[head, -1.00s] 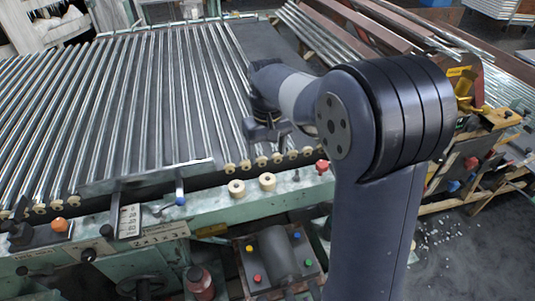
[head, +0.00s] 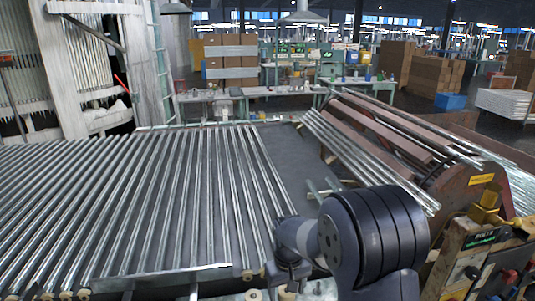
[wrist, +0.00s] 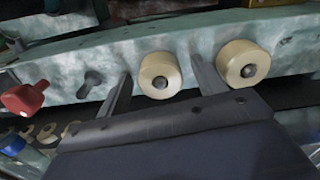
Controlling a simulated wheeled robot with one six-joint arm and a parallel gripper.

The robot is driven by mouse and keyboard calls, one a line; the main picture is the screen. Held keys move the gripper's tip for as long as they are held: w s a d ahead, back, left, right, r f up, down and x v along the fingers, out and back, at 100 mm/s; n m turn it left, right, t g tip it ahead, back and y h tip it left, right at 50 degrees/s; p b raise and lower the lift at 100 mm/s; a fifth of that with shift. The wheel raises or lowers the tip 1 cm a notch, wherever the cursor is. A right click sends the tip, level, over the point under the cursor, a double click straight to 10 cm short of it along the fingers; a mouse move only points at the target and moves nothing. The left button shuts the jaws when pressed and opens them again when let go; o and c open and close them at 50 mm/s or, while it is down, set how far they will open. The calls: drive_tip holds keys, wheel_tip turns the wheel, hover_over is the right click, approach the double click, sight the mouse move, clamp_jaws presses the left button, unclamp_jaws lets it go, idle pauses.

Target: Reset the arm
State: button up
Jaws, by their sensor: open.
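My gripper (head: 289,278) is low in the head view, partly hidden by my own arm, over the near edge of the rack of glass tubes (head: 150,205). In the wrist view its two fingers (wrist: 162,85) stand apart with nothing seen between them but the background. It is open and empty. Beyond the fingers are two cream rollers (wrist: 243,64) on a worn green rail (wrist: 200,42). I cannot tell how far they are from the fingertips.
A red knob (wrist: 25,98) is at the left of the wrist view. More tubes lie on a brown rack (head: 375,150) at the right. A yellow-topped machine (head: 480,235) stands at the lower right. A dark bare surface (head: 285,150) lies between the racks. Benches and cardboard boxes (head: 400,65) are farther back.

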drive_tip(key=shift+r, duration=0.5)
drive_tip(key=shift+f, duration=0.15)
drive_tip(key=shift+f, duration=0.15)
wheel_tip(320, 180, up, 10)
drive_tip(key=r+b, duration=0.1)
wheel_tip(320, 180, down, 11)
drive_tip(key=shift+f+p, duration=0.1)
drive_tip(key=shift+p, duration=0.25)
wheel_tip(320, 180, up, 10)
drive_tip(key=p, duration=0.7)
